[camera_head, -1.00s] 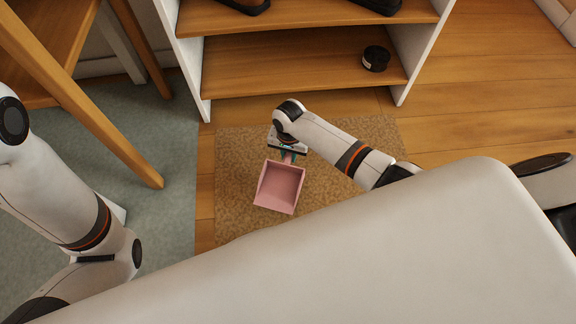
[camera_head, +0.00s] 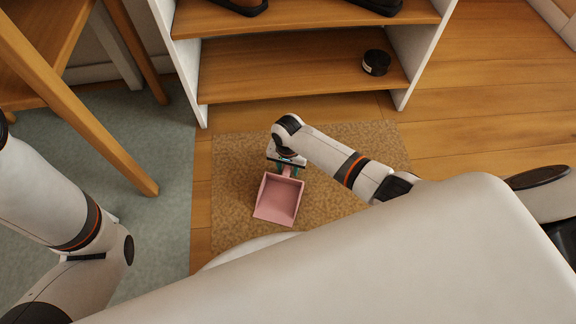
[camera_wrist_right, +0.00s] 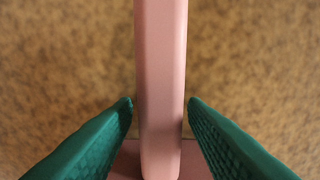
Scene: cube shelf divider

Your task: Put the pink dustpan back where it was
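The pink dustpan (camera_head: 277,200) is over the tan mat in the head view, its open tray towards me and its handle towards the shelf. My right gripper (camera_head: 288,167) is at its handle. I cannot tell how high the pan is above the mat. My left arm shows at the left, but its gripper is not in view.
A shelf with white sides and wooden boards (camera_head: 300,72) stands beyond the mat (camera_head: 355,140). A black round tin (camera_head: 376,62) is on its lower board, and dark shoes are above. A wooden table or chair leg (camera_head: 130,165) slants over the blue-grey rug (camera_head: 165,220).

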